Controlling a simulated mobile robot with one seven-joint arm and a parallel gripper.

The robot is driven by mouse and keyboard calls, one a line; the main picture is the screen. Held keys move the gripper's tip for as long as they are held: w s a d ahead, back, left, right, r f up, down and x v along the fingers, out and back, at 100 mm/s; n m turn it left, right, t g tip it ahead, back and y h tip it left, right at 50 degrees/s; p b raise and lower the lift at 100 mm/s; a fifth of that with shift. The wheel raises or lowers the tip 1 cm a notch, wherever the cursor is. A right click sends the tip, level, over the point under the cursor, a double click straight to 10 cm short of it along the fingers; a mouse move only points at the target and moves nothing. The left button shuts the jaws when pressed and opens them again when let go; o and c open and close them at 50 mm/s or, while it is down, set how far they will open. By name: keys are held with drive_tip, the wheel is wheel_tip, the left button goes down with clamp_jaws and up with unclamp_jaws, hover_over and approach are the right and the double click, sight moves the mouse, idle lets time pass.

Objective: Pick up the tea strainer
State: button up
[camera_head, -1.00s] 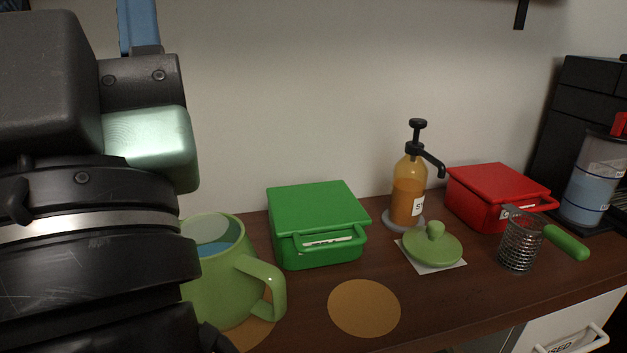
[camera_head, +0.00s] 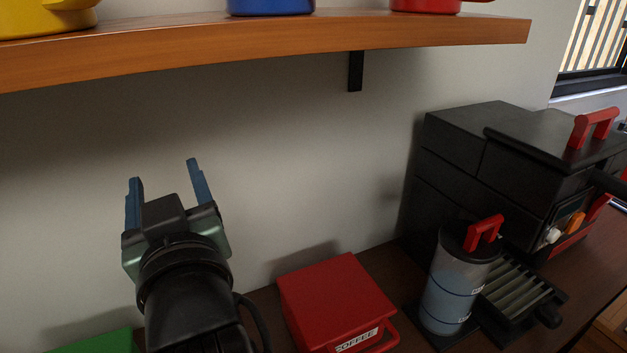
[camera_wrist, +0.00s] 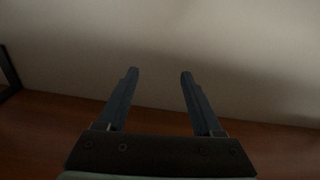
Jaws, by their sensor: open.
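My gripper (camera_head: 163,178) is open and empty, raised in front of the wall with its two blue fingers pointing up in the head view. In the wrist view my gripper (camera_wrist: 158,75) has its fingers spread apart, with only wall and a strip of brown counter around them. The tea strainer does not show in either current view. In the earlier head view, a wire mesh strainer with a green handle stood on the counter in front of the red box.
A red box labelled COFFEE (camera_head: 336,300) stands on the counter. A water container (camera_head: 455,290) and a black machine (camera_head: 480,165) are to the right. A green box (camera_head: 100,343) shows at lower left. A wooden shelf (camera_head: 300,48) with coloured vessels runs above.

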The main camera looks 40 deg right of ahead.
drive_tip(key=s+d+f+m+g+p, duration=0.1)
drive_tip(key=s+d+f+g+p, duration=0.75)
drive_tip(key=p, duration=0.85)
drive_tip(key=s+a+f+m+g+y+p, duration=0.1)
drive_tip(key=s+f+g+y+p, duration=0.1)
drive_tip(key=s+g+p, duration=0.45)
drive_tip(key=s+f+g+y+p, duration=0.2)
drive_tip(key=s+g+p, duration=0.1)
drive_tip(key=s+p, duration=0.65)
drive_tip(key=f, duration=0.2)
drive_tip(key=s+f+b, duration=0.1)
drive_tip(key=f, duration=0.1)
drive_tip(key=s+f, duration=0.1)
drive_tip(key=f, duration=0.2)
drive_tip(key=shift+a+b, duration=0.15)
drive_tip(key=shift+b, duration=0.2)
drive_tip(key=shift+w+f, duration=0.15)
drive_tip(key=shift+f, duration=2.95)
clamp_jaws()
